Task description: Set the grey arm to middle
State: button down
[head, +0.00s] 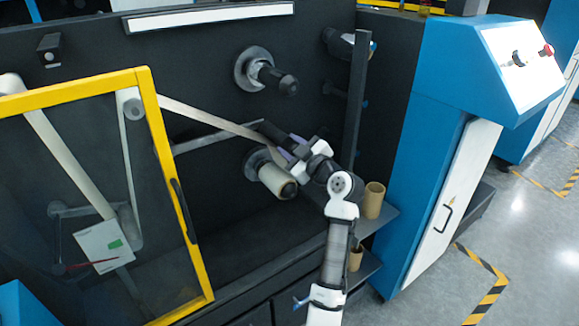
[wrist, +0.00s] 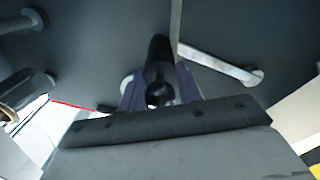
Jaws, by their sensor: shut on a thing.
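The grey arm (head: 208,141) is a long bar on the dark machine wall in the head view. It slopes up to the right, and its right end has a dark handle (head: 270,131). My gripper (head: 287,146), with purple fingers, is at this end. In the wrist view my gripper (wrist: 158,95) is shut on the dark handle (wrist: 158,60), with one finger on each side. The fingers partly hide the handle in the head view. No position marks for the arm can be made out.
A pale web (head: 208,115) runs close by my gripper to a roll (head: 272,178) below. A black spindle (head: 278,80) sticks out above. A yellow-framed door (head: 150,110) is at left. A cardboard core (head: 374,200) stands on the shelf, and a blue cabinet (head: 430,130) is at right.

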jog(key=c, duration=1.1)
grip_release()
jog(key=shift+c, duration=0.2)
jog(key=b+v, duration=0.3)
jog(key=v, duration=1.1)
jog(key=shift+b, duration=0.3)
